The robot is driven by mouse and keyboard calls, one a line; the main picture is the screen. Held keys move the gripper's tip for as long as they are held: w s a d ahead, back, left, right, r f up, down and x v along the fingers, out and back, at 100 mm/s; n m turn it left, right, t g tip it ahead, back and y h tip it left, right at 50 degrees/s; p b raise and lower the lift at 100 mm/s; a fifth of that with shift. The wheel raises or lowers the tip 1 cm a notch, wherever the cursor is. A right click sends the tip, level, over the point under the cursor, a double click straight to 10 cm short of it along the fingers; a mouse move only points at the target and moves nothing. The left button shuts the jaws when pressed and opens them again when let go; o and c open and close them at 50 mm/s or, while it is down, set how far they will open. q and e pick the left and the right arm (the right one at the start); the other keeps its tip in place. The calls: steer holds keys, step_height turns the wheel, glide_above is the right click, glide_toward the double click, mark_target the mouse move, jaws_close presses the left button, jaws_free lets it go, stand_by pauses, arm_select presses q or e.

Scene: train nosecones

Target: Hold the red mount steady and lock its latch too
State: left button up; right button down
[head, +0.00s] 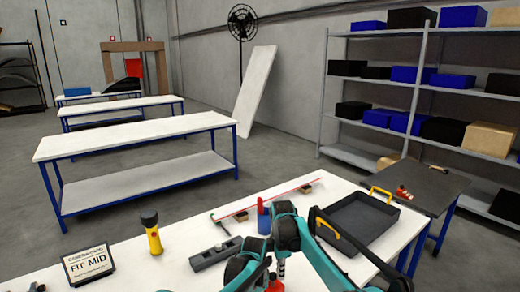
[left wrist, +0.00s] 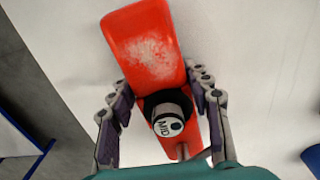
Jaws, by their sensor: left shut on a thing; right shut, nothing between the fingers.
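The red mount (left wrist: 143,50) fills the upper middle of the left wrist view, a long red piece with a worn, whitish patch. A black collar with a round silver cap (left wrist: 168,125) marked MID sits on its lower part. My left gripper (left wrist: 163,86) is shut on the mount, one finger on each side. In the head view only a small red part of the mount (head: 275,285) shows at the bottom edge, below my arms. My right gripper (head: 281,267) is shut and empty just above that part. The latch's state cannot be told.
A sign reading FIT MID (head: 88,264), a yellow flashlight (head: 151,233), a dark grey block (head: 215,254) and a red-and-blue item (head: 263,217) stand on the white table. A dark tray (head: 375,203) with yellow handles lies right.

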steer(key=shift+w+a, duration=0.1)
steer(key=shift+w, duration=0.2)
steer(key=shift+w, duration=0.35)
steer(key=shift+w+a, duration=0.15)
steer(key=shift+w, duration=0.25)
stand_by(0.4)
steer(key=shift+w+d, duration=0.15)
steer(key=shift+d, duration=0.1)
steer(key=shift+d+r, duration=0.1)
steer(key=shift+r, duration=2.95)
